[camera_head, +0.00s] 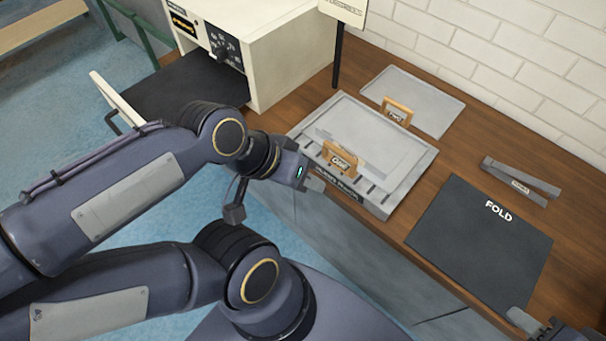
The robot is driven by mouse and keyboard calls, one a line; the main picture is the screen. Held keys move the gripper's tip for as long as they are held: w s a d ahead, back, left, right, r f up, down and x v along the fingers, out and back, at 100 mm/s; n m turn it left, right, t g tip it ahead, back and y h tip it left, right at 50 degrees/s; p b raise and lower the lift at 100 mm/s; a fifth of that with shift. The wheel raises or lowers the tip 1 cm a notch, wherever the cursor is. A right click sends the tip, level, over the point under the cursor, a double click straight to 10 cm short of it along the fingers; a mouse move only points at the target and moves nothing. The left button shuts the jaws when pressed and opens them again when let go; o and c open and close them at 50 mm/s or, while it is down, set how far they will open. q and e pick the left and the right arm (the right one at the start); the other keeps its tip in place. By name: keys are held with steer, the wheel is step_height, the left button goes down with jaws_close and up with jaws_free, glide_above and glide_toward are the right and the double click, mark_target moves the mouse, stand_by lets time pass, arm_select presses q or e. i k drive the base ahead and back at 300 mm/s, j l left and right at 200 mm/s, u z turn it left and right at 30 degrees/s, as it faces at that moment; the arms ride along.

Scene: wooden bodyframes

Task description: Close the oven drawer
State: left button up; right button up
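The oven (285,45) is a cream box with a black control panel at the back left of the counter. Its drawer (180,85) is pulled out to the left, showing a dark inside. The drawer's light front panel (115,98) stands away from the oven body, with a dark handle (111,122) on its outer side. My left gripper (312,184) is right of and below the drawer, apart from it, by the near edge of a grey tray unit; its finger opening is unclear. My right gripper (530,322) is partly cut off at the bottom right, far from the drawer.
The grey tray unit (405,183) holds a wooden tag marked "ONE". A flat grey tray (430,100) lies behind it. A black "FOLD" mat (480,245) and a grey folded strip (520,180) lie right. My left arm passes close in front of the drawer. Blue floor lies left.

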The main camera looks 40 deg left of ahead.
mark_target(196, 74)
steer(key=u, duration=0.45)
steer(key=k+u, duration=0.15)
steer(key=u, duration=0.35)
steer(key=j+u, duration=0.1)
steer(key=u, duration=0.35)
steer(key=k+j+u, duration=0.1)
steer(key=u, duration=0.4)
steer(key=j+u, duration=0.1)
steer(key=u, duration=0.35)
steer(key=i+l, duration=0.15)
steer(key=i, duration=0.4)
steer(key=i+l, duration=0.2)
steer(key=i, duration=0.4)
